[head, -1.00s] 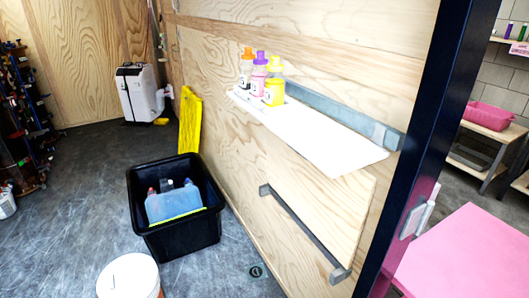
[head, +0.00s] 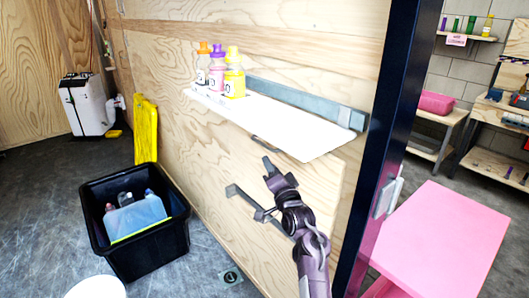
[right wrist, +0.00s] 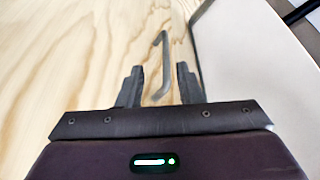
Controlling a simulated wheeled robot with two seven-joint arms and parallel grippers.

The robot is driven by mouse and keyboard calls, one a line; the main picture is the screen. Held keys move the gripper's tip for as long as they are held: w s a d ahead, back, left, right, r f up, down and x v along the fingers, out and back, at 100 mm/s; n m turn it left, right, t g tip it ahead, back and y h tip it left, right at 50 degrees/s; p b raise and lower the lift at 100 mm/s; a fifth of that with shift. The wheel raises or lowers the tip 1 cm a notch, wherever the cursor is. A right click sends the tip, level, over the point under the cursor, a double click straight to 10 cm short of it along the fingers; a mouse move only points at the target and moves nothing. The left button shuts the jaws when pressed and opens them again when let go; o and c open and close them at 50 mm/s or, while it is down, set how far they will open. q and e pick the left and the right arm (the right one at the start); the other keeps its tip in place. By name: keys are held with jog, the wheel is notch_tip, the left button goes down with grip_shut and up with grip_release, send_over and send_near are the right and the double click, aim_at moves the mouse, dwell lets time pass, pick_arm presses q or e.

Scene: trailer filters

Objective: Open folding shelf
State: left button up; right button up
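The folding shelf is a plywood panel (head: 320,190) standing flat against the plywood wall, below the white shelf. A thin dark handle (head: 265,144) shows just under the white shelf. My right gripper (head: 264,188) is in front of the panel, empty. In the right wrist view, my right gripper (right wrist: 158,75) is open. A slim grey handle (right wrist: 164,45) lies in line with the gap between its fingers, and I see no grip on it. My left gripper is not in view.
The white shelf (head: 300,135) juts out above my right gripper and carries several bottles (head: 217,72). A black crate (head: 150,250) stands on the floor to the left. A dark post (head: 385,120) and a pink table (head: 440,240) are to the right.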

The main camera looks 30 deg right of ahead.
aim_at(265, 145)
jog(key=shift+s+d+r+p+x, duration=0.1)
jog(key=shift+r+p+x, duration=0.1)
jog(key=shift+x, duration=1.1)
jog(key=shift+s+d+r+p+x, duration=0.1)
jog(key=shift+r+p+x, duration=0.1)
jog(key=shift+x, duration=1.15)
jog(key=shift+d+r+p+x, duration=0.1)
jog(key=shift+r+x, duration=0.1)
jog(key=shift+x, duration=1.1)
jog(key=shift+c, duration=0.3)
grip_shut()
